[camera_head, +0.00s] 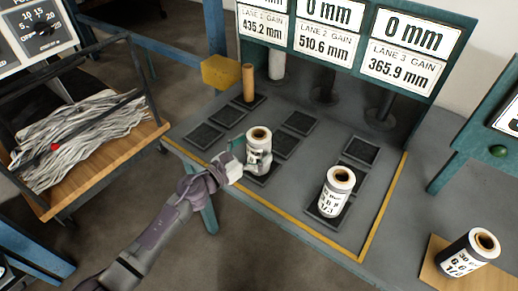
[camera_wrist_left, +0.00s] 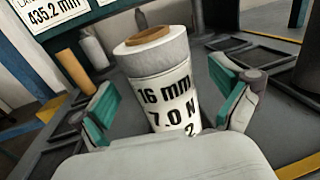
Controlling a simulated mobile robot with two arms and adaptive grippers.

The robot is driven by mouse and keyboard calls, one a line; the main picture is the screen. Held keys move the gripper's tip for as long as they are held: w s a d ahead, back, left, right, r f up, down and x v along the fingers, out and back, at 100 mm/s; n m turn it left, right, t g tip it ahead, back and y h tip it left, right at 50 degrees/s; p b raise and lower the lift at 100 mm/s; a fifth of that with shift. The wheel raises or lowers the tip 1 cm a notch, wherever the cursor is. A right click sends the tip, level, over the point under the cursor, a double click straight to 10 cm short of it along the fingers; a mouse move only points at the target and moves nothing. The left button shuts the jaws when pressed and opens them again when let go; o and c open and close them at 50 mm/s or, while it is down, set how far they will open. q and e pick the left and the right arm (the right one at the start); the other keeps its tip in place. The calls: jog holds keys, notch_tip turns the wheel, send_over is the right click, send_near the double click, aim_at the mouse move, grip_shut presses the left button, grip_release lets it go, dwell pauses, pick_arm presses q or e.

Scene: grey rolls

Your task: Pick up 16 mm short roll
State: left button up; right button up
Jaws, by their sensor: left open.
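The 16 mm short roll (camera_head: 258,150) is a grey-white roll with a brown core, standing upright on a dark square pad of the grey table. My left gripper (camera_head: 240,160) is at this roll in the head view. In the left wrist view the roll (camera_wrist_left: 165,85) shows "16 mm" and "7.0 N" on its label and stands between the two green-padded fingers of my left gripper (camera_wrist_left: 165,110). The fingers are open, with a visible gap on each side of the roll. The lower part of the roll is hidden behind the gripper body. My right gripper is not in view.
Another labelled roll (camera_head: 336,192) stands on a pad to the right. A dark roll (camera_head: 469,252) stands on a brown board at the lower right. A thin brown tube (camera_head: 248,83) and yellow block (camera_head: 221,72) are behind. Several pads are empty. A cart (camera_head: 105,160) holds grey strands at left.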

pick_arm(q)
jog(key=shift+x, duration=0.9)
jog(key=shift+s+f, duration=0.1)
jog(key=c, duration=1.2)
jog(key=shift+c, duration=0.8)
